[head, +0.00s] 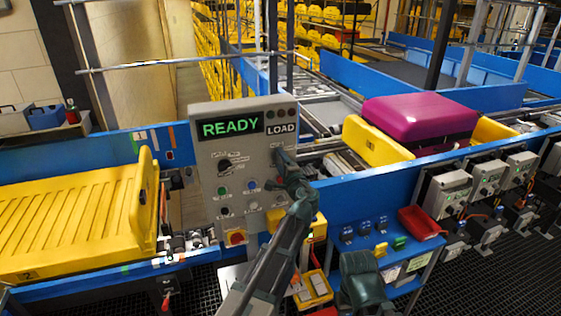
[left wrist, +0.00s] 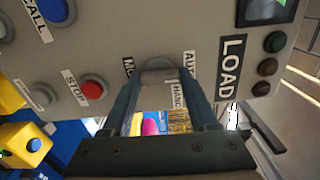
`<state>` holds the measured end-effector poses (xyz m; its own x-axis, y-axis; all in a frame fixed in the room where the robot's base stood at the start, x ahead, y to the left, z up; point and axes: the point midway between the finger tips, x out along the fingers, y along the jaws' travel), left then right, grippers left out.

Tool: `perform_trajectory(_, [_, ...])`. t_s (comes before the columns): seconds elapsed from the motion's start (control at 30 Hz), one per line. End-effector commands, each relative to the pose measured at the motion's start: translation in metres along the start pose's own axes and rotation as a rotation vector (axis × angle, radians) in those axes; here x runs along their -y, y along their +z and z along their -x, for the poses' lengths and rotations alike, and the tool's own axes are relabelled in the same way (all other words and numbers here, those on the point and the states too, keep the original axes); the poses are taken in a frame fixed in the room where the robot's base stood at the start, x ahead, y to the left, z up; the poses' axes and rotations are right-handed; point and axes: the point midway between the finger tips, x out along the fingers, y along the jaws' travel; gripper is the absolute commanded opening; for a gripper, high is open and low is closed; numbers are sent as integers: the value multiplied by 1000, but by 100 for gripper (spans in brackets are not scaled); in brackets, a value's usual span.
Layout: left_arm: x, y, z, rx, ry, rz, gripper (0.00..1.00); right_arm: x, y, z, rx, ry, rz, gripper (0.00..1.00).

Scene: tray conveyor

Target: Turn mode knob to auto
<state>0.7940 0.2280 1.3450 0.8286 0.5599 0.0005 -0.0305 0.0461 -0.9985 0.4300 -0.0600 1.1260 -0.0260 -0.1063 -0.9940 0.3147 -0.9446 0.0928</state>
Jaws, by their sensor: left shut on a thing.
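The grey control panel (head: 205,150) shows a lit READY sign (head: 230,128) and a LOAD label (head: 282,129). In the left wrist view my left gripper (left wrist: 163,85) is shut on the mode knob (left wrist: 157,64), a finger on each side. An AUTO label (left wrist: 190,64) and a HAND label (left wrist: 178,96) show around the knob, with another label partly covered. The fingers hide much of the knob, so I cannot tell which label it points to.
Another dark knob (head: 231,165) and several coloured buttons sit left of the gripper on the panel. A red STOP button (left wrist: 93,88) is near the fingers. A yellow tray (head: 75,220) lies left; a magenta suitcase (head: 420,118) rides in a yellow tray at right.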

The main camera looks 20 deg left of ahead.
Motion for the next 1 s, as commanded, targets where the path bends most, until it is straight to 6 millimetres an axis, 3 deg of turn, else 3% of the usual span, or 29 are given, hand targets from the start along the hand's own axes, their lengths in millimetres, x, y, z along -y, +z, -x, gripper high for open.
perform_trajectory(0.7, [-1,0,1,0,3,76,4,0,0,0,0,0,0,50])
perform_trajectory(0.73, [-1,0,1,0,3,76,62,0,0,0,0,0,0,50])
perform_trajectory(0.9, [-1,0,1,0,2,73,90,0,0,0,0,0,0,50])
perform_trajectory(1.0, [-1,0,1,0,2,72,90,0,0,0,0,0,0,50])
